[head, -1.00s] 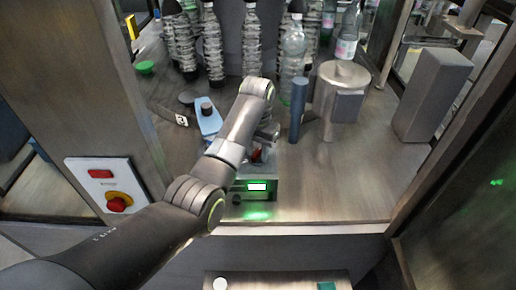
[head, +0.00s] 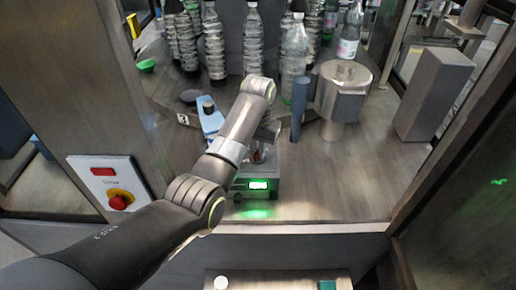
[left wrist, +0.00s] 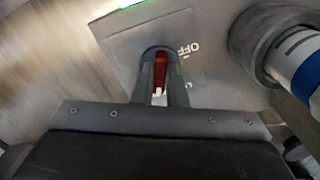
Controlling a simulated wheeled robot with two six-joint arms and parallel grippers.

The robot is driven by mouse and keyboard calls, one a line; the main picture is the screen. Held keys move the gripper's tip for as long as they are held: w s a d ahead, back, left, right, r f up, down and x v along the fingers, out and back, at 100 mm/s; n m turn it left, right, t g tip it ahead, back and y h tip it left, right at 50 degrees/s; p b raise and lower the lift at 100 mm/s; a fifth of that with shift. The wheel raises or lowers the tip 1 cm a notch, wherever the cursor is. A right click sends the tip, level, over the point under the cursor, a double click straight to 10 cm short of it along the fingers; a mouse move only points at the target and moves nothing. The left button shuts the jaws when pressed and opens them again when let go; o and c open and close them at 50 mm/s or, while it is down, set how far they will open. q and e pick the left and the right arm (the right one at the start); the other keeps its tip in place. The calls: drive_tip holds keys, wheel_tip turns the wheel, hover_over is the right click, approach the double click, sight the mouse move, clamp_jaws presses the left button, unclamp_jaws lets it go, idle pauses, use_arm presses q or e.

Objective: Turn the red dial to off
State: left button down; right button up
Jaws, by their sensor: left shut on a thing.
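The red dial (left wrist: 161,70) sits between the two fingers of my left gripper (left wrist: 160,95), which is shut on it. A white mark shows on the dial's end nearest my palm. The grey dial plate (left wrist: 115,35) carries the printed word OFF (left wrist: 188,48), just right of the fingers and apart from the white mark. In the head view my left gripper (head: 260,150) reaches down onto the small control box (head: 264,186) with a lit green display. Only a bit of red shows there, and the arm hides much of the dial. My right gripper is not in view.
A blue post (head: 299,110) and a metal cylinder (head: 340,100) stand right of the arm. Several bottles (head: 252,45) line the back. A panel with a red emergency button (head: 119,200) is at left. The metal deck right of the box is clear.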

use_arm(q)
drive_tip(key=n, duration=2.2)
drive_tip(key=shift+n, duration=0.4)
idle(0.3)
drive_tip(key=c, duration=1.5)
unclamp_jaws()
drive_tip(key=shift+o, duration=0.2)
